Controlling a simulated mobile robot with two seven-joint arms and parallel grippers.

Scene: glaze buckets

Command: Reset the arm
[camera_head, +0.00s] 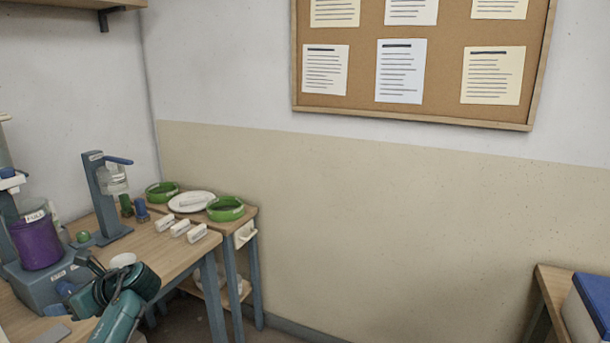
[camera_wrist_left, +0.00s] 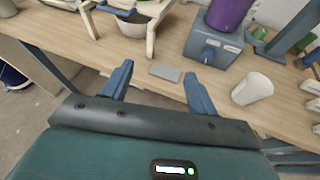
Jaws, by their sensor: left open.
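My left arm comes in at the bottom left of the head view. Its teal left gripper (camera_head: 80,277) is over the front part of the wooden workbench (camera_head: 178,250). In the left wrist view the two blue fingers of this gripper (camera_wrist_left: 157,78) are spread apart with nothing between them. A flat grey plate (camera_wrist_left: 164,72) lies on the bench beyond the fingertips. A white cup (camera_wrist_left: 252,89) stands to the right of the fingers, apart from them. My right gripper is not in view.
A purple bucket (camera_head: 36,240) sits on a blue-grey base (camera_head: 50,285). A blue stand (camera_head: 105,197) holds a clear vessel. Several white blocks (camera_head: 180,228) lie nearby. Green rings (camera_head: 226,209) and a white plate (camera_head: 192,202) rest on a side table. A blue-lidded box (camera_head: 590,310) is far right.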

